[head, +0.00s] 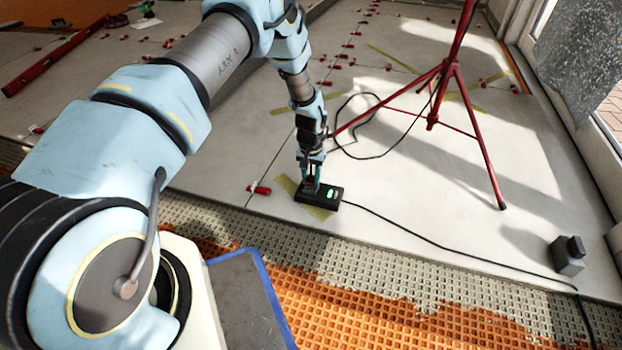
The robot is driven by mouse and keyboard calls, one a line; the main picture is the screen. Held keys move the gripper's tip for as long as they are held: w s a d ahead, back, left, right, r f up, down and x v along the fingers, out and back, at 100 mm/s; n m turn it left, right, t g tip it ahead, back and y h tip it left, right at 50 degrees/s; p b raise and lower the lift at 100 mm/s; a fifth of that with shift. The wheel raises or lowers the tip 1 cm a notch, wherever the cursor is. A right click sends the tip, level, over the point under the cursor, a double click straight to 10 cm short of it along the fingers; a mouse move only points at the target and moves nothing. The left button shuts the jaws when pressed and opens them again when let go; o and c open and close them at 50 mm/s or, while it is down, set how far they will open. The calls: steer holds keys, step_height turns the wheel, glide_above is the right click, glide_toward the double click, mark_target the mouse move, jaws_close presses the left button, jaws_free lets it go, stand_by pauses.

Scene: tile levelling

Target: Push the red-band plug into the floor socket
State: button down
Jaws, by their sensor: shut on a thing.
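My gripper (311,177) points down over the left part of the black floor socket (333,196), with its jaws shut on a small dark plug (310,184) that shows a hint of red. The plug's lower end is at the socket's top; I cannot tell how deep it sits in it. The socket is a low black block with a lit green patch on its right half. It lies on yellow tape on the pale tiles. The jaws hide most of the plug.
A red tripod (432,120) stands on the right, with a black cable (345,150) looping towards my gripper. Another cable runs right from the socket, near a dark grey box (568,256). A red clip (259,190) lies left. Orange ribbed matting (380,312) is in front.

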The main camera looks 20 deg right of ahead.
steer(key=shift+f, duration=0.25)
stand_by(0.4)
steer(key=shift+c, duration=2.2)
jaws_free()
steer(key=shift+r, duration=0.1)
